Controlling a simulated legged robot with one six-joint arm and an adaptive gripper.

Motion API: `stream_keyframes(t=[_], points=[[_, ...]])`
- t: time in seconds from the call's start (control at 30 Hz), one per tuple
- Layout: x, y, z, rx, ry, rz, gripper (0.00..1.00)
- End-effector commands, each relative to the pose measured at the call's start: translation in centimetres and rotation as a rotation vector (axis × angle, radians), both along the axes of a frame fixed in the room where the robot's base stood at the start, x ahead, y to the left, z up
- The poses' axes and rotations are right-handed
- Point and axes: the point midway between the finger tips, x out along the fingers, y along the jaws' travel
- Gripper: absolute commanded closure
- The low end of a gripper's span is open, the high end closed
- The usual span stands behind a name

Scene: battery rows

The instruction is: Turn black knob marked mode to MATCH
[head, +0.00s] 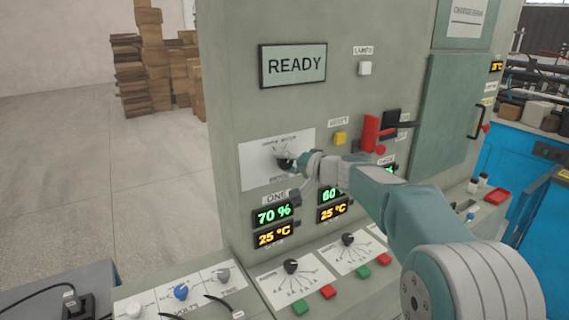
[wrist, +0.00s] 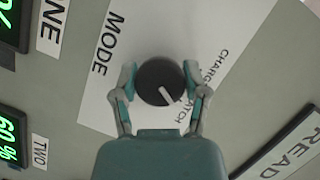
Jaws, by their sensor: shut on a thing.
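The black mode knob (wrist: 160,82) is round with a white pointer line. It sits on a white plate (wrist: 97,100) marked MODE, with CHARGE and a partly hidden word ending in "TCH" on it. In the wrist view the pointer slants down and right, roughly toward that partly hidden word; I cannot tell if it lines up exactly. My gripper (wrist: 159,75) has a finger on each side of the knob and is shut on it. In the head view my gripper (head: 287,162) covers much of the knob at the plate (head: 255,163).
A READY display (head: 293,66) is above the plate. A yellow button (head: 340,138) and a red handle (head: 370,132) are to the right. Lit readouts (head: 273,215) sit below. A sloped console (head: 300,280) with knobs and buttons juts out under my arm.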

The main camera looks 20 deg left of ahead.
Motion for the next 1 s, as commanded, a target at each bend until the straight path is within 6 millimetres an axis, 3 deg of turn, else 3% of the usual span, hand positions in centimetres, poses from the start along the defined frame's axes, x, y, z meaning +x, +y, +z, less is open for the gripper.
stream_keyframes(t=[0.07,0.1,0.17,0.2,0.67,1.0], points=[[0.2,-0.2,-0.3,-0.003,0.005,-0.007,0.89],[0.2,-0.1,-0.3,-0.003,0.005,-0.007,0.37],[0.2,-0.2,-0.3,-0.003,0.005,-0.007,0.10],[0.2,-0.2,-0.3,-0.003,0.004,-0.006,0.07],[-0.1,-0.6,0.1,-0.001,0.000,-0.003,0.07],[-2.2,-6.6,1.2,-0.001,0.000,-0.006,0.07]])
